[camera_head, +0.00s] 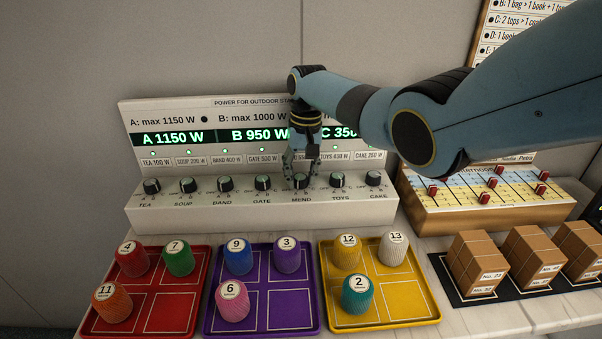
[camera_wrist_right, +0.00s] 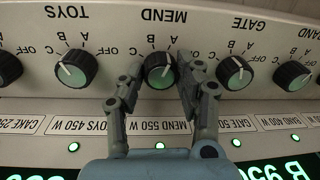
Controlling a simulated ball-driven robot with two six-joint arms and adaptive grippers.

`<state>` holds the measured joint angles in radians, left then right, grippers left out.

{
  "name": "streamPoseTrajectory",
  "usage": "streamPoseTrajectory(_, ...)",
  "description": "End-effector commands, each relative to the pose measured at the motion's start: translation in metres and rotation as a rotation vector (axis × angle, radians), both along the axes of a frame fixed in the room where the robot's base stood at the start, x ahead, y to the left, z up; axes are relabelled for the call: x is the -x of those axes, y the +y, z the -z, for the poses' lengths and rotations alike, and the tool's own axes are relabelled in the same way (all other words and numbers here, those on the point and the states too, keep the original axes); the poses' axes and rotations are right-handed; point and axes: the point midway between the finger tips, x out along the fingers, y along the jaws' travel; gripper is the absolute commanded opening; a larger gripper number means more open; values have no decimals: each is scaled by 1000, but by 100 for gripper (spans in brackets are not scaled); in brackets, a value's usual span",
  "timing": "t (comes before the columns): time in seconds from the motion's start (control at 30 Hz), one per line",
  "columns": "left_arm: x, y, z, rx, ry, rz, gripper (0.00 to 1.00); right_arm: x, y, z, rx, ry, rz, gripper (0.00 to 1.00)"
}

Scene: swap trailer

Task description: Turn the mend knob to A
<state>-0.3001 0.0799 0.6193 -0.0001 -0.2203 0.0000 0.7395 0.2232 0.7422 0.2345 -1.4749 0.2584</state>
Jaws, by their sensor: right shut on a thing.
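The mend knob (camera_wrist_right: 160,72) is a round dark knob with a greenish face on the sloped front of a white power panel (camera_head: 180,213). The wrist view shows it upside down, with OFF, A, B and C marked around it. Its white pointer is small, and I cannot tell for sure which letter it points at. My right gripper (camera_head: 301,178) has come down onto the knob. In the wrist view its two fingers (camera_wrist_right: 158,88) stand on either side of the knob, shut on it. My left gripper is not in view.
The gate knob (camera_head: 263,182) and toys knob (camera_head: 337,180) sit close on either side. The display (camera_head: 170,138) reads A 1150 W and B 950 W; the C reading is partly hidden by my arm. Red (camera_head: 195,328), purple and yellow trays with numbered pieces stand in front.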

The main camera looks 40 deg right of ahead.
Motion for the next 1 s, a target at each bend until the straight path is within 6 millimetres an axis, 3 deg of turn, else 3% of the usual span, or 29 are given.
streamPoseTrajectory(0.3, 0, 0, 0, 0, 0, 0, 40, -1, 0, -1, 1, -4, -2, 3)
streamPoseTrajectory(0.33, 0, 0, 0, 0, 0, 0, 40, -1, 0, -1, 1, -4, -2, 36)
streamPoseTrajectory(0.5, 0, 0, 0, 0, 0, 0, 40, -1, 0, -1, 1, -3, -1, 58)
streamPoseTrajectory(0.83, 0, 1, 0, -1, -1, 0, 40, -1, -1, -4, 1, -2, -1, 58)
streamPoseTrajectory(1.0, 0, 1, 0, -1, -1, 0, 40, -1, -2, -29, 2, -7, -2, 58)
